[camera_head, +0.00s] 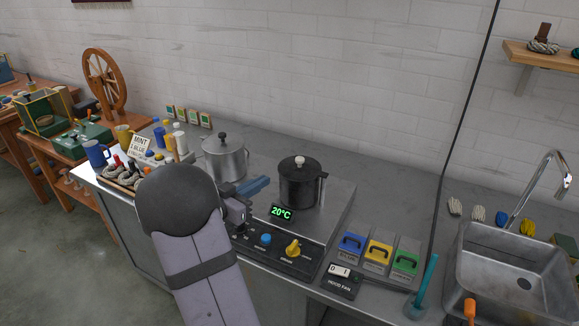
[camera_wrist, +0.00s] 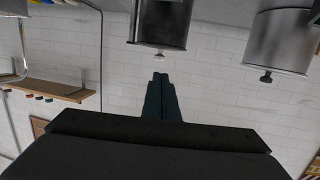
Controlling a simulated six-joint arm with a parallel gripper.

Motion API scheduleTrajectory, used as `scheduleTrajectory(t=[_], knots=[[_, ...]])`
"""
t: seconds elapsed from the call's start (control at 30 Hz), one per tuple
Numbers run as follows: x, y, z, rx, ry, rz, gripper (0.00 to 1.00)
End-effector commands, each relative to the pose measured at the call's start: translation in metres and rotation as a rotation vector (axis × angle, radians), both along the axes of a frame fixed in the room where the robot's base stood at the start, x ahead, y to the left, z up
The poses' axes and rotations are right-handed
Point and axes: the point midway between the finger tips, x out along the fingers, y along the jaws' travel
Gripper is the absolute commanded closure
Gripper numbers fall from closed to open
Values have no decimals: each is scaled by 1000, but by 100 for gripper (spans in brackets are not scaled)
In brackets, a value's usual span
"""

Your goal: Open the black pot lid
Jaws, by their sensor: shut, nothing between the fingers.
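The black pot (camera_head: 297,192) stands on the grey stove top, and its black lid (camera_head: 288,170) sits on it, closed. A pale knob (camera_head: 299,160) is on top of the lid. The wrist view is upside down; the black pot (camera_wrist: 160,22) is at the top middle, partly cut off, with its knob (camera_wrist: 157,55) below it. My gripper (camera_head: 266,181) is just left of the black pot, apart from it, pointing toward it. In the wrist view its blue fingers (camera_wrist: 160,77) are together and empty, short of the knob.
A steel pot (camera_head: 225,160) with a dark knob stands behind and left of my gripper. A 20°C display (camera_head: 281,212) and control knobs are at the stove's front. Coloured-handled boxes (camera_head: 378,255) and a sink (camera_head: 520,280) lie right. Above the pots is clear.

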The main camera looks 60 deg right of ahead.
Motion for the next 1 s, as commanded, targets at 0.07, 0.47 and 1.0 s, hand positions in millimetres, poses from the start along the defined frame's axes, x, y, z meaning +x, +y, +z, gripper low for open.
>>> scheduleTrajectory(t=[0.07,0.47,1.0], knots=[[0,-1,0,0,-1,0,100],[-7,-38,-5,1,3,-2,100],[-20,-122,-19,1,4,0,100]])
